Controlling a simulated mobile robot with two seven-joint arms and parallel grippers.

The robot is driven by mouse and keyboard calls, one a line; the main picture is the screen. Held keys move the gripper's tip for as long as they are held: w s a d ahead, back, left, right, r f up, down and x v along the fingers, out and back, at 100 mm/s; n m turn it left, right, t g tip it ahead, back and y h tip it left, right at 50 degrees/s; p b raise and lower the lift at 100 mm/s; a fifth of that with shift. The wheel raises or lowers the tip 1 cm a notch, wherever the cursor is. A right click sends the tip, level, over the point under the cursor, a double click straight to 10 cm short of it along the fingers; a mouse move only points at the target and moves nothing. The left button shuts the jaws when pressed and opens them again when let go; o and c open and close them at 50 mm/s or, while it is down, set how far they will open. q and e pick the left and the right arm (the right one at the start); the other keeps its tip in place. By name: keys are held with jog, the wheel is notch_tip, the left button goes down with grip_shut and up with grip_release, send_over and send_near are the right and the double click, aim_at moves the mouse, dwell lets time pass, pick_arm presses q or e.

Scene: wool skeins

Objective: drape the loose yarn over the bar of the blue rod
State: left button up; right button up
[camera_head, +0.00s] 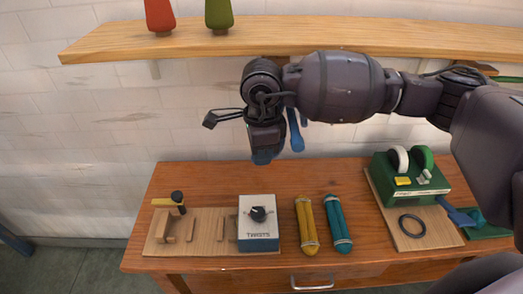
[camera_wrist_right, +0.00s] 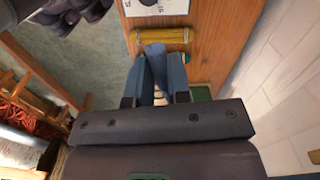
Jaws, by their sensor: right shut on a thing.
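My right gripper (camera_head: 263,157) hangs above the back of the wooden table, in front of the wall. In the wrist view my right gripper (camera_wrist_right: 158,85) is shut on a blue, rounded, elongated thing (camera_wrist_right: 156,60), which looks like the loose yarn. In the head view a blue piece (camera_head: 296,135) hangs just right of the gripper. I cannot tell there whether it is yarn or part of a rod. I cannot make out the bar of the blue rod; the arm may hide it. My left gripper is not clearly in view.
A wooden shelf (camera_head: 350,38) runs above my right arm. The table's back left is clear.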

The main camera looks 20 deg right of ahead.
jog(key=o, duration=1.4)
jog(key=shift+c, duration=0.2)
jog(key=shift+o, duration=0.4)
jog(key=o, duration=0.3)
jog(key=shift+r, duration=0.1)
notch_tip(320, 180, up, 5)
jog(key=shift+r+p, duration=0.15)
jog(key=shift+p, duration=0.8)
